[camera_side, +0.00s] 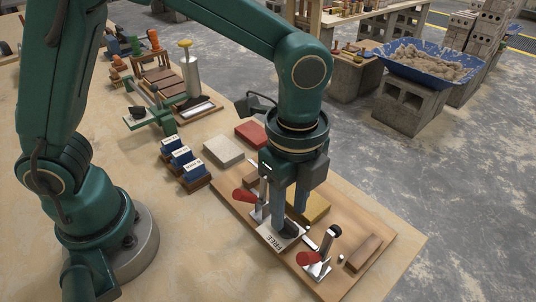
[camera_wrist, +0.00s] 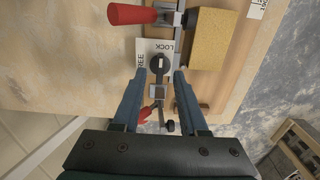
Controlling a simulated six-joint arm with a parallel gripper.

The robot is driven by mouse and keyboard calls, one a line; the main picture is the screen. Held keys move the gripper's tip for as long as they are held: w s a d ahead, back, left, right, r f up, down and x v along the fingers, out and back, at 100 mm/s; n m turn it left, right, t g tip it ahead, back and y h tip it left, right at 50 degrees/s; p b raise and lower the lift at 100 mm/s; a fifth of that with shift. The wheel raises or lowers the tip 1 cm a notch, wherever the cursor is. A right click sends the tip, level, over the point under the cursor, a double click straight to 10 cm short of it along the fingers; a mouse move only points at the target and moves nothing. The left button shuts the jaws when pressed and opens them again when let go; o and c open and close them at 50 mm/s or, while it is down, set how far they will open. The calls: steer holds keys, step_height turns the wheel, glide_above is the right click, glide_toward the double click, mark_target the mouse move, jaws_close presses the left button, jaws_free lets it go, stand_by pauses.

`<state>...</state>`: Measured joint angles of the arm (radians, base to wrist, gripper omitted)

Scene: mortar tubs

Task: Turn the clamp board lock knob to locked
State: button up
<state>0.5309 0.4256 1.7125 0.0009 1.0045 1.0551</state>
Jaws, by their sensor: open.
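The clamp board (camera_side: 350,222) lies on the table under my gripper. Its dark round lock knob (camera_wrist: 160,64) sits on a white plate (camera_wrist: 143,52) marked FREE and LOCK. A thin pale mark shows on the knob, but I cannot tell which word it points at. In the side view the knob is partly hidden by my fingers, and the plate (camera_side: 272,239) shows the word FREE. My gripper (camera_side: 289,214) points down, open and empty, just over the knob. In the wrist view its fingertips (camera_wrist: 160,74) lie on either side of the knob, with gaps.
Two red-handled clamps, one on the left (camera_side: 246,197) and one in front (camera_side: 311,262), flank the knob closely. A wooden bar (camera_side: 364,252) is at the board's right end. Blue labelled blocks (camera_side: 183,158) stand left of the board.

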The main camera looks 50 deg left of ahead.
mark_target(288, 220)
steer(key=shift+r, duration=1.5)
steer(key=shift+a, duration=0.1)
steer(key=s+a+r+n+t, duration=0.1)
steer(key=a+r+n+t, duration=0.2)
steer(key=a+r+n, duration=0.45)
steer(key=s+a+f+n+t, duration=0.2)
steer(key=s+a+n, duration=0.4)
steer(key=n, duration=0.4)
steer(key=shift+a+n+t, duration=0.25)
steer(key=shift+n+t, duration=0.05)
steer(key=shift+n, duration=0.05)
